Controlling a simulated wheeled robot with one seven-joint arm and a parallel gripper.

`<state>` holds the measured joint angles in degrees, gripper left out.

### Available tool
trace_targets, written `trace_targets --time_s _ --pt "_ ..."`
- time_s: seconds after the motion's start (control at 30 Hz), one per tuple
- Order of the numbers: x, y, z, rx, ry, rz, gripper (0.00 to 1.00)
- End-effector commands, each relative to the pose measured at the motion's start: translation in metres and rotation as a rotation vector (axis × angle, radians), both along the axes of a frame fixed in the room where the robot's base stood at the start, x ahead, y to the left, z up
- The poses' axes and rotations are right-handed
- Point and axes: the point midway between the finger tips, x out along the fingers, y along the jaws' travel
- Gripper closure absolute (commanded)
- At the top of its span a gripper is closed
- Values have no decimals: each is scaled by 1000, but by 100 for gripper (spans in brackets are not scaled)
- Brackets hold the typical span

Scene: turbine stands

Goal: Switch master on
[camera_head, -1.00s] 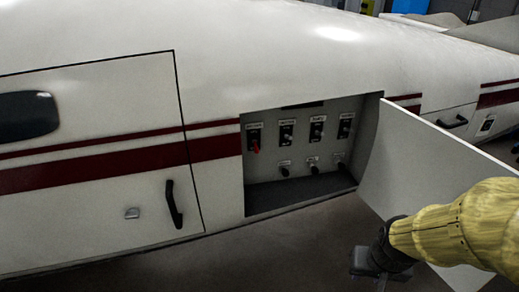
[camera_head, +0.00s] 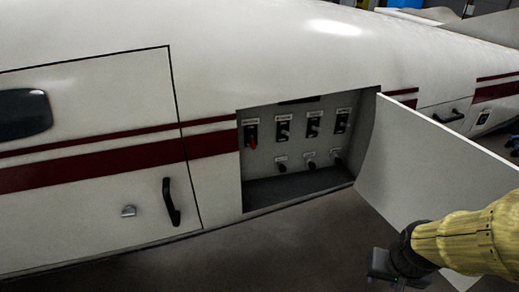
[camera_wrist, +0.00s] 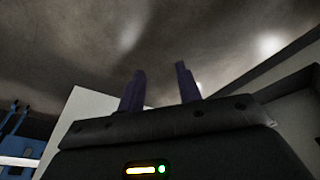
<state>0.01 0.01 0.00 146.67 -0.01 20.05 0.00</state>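A recessed switch panel (camera_head: 296,118) sits in the white fuselage side, behind an open hatch door. The leftmost top switch has a red lever (camera_head: 253,143), which hangs downward; its label is too small to read. Several dark switches (camera_head: 283,131) stand to its right, with a row of knobs (camera_head: 281,167) below. My gripper (camera_head: 384,276) is low at the right in the head view, in front of the hatch door and well apart from the panel. In the wrist view its two fingers (camera_wrist: 160,90) stand apart with nothing between them.
The white hatch door (camera_head: 430,165) swings out to the right of the panel, close to my forearm. A closed cabin door with a black handle (camera_head: 171,203) lies left. The floor (camera_head: 290,245) below the panel is clear.

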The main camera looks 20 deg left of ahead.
Motion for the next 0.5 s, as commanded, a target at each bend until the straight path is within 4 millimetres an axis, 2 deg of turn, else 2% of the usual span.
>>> trace_targets --time_s 0.17,0.27,0.37,0.5 --pt "5 2 -2 -2 -14 13 66" --pt "21 10 -7 -6 -57 53 66" --pt "47 24 -15 -8 -136 118 66" --pt "93 57 -27 6 -293 240 66"
